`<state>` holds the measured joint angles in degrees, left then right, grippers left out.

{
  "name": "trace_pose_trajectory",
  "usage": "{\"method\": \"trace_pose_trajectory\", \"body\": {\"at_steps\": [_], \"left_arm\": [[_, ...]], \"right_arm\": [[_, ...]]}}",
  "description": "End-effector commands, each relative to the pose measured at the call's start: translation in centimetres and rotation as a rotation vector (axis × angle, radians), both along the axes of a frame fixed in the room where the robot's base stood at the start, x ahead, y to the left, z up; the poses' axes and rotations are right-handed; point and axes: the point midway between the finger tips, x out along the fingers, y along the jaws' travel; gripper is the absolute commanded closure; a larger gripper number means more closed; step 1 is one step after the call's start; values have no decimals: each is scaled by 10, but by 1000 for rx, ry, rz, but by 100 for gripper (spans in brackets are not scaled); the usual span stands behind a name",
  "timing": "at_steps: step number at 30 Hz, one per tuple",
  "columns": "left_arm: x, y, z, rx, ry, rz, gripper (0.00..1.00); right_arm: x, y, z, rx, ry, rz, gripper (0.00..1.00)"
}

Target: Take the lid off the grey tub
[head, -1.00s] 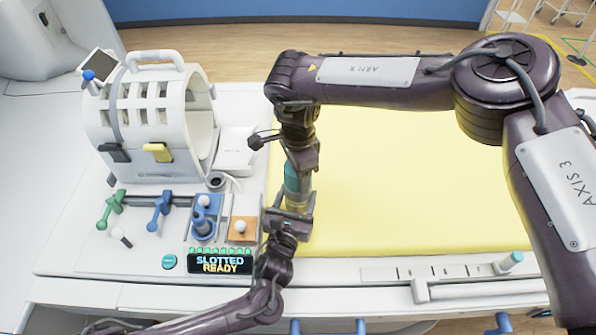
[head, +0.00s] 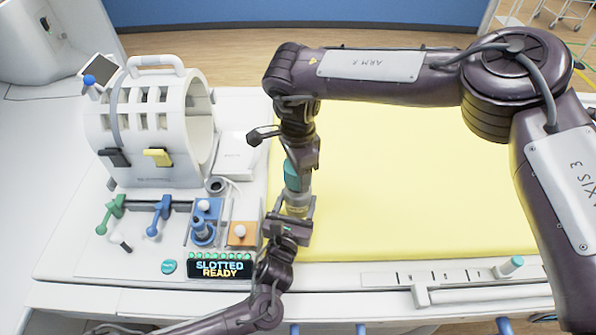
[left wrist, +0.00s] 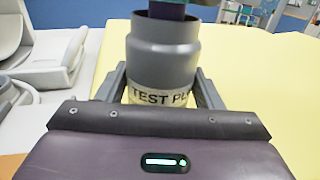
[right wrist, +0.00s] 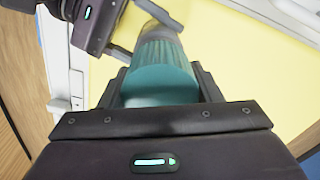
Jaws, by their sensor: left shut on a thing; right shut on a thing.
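The grey tub (left wrist: 163,60), with a pale band lettered "TEST PL", stands roughly upright in the left wrist view; its lower part also shows in the head view (head: 297,204). My left gripper (head: 288,226) is shut on the tub, one finger on each side of the band. A ribbed teal lid (right wrist: 162,72) fills the middle of the right wrist view and shows above the tub in the head view (head: 292,176). My right gripper (head: 303,160) is shut on the lid from above. Whether lid and tub still touch is hard to tell.
A yellow pad (head: 420,190) lies under and right of the tub, mostly clear. A white ring-shaped housing (head: 150,125) stands at left. In front of it are green and blue levers (head: 158,215) and a display reading "SLOTTED READY" (head: 220,266).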

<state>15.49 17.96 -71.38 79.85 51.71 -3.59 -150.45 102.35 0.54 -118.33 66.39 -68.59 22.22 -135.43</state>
Motion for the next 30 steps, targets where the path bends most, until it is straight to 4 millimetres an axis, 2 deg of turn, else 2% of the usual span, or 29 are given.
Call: {"method": "trace_pose_trajectory", "body": {"at_steps": [8, 18, 24, 25, 30], "left_arm": [[1, 0, 1, -2, -3, 1, 100], [1, 0, 1, -1, -3, 2, 100], [1, 0, 1, -1, -3, 2, 100], [1, 0, 1, -1, -3, 1, 38], [1, 0, 1, 0, -2, 1, 16]], "right_arm": [[0, 0, 2, 0, 0, 0, 69], [0, 0, 38, 0, -1, 1, 69], [0, 0, 40, 0, 1, 0, 69], [0, 0, 40, 0, 1, 0, 69], [0, 0, 40, 0, 1, 1, 69]]}}
